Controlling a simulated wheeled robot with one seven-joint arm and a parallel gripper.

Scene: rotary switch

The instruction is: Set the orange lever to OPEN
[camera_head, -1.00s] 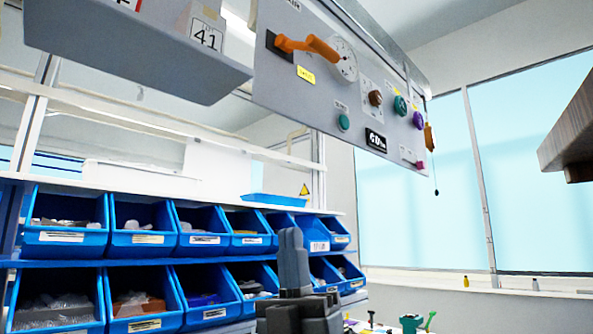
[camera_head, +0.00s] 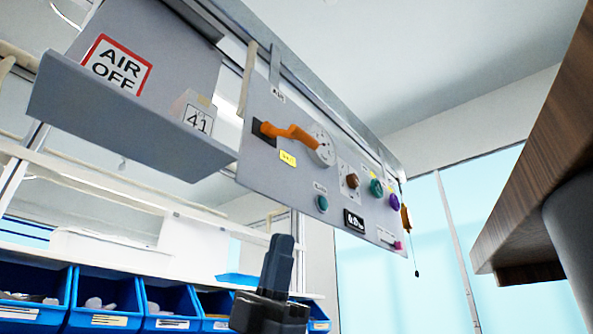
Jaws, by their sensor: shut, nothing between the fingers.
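The orange lever (camera_head: 290,134) is on a grey control panel (camera_head: 262,176). It runs from a round white dial (camera_head: 322,147) to the left, with its free end near a black plate. The dial's markings are too small to read. A yellow label (camera_head: 287,158) sits below the lever. My gripper (camera_head: 281,242) is shut and empty, pointing up in the lower middle of the picture. In the picture it is below the panel and appears apart from the lever. How far it is in depth I cannot tell.
The panel also has a green button (camera_head: 321,203), brown, teal and purple knobs, and a small display (camera_head: 354,220). A grey shelf (camera_head: 130,110) with an AIR OFF sign juts out to its left. Blue bins (camera_head: 105,300) stand below. A wooden edge (camera_head: 530,160) is at right.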

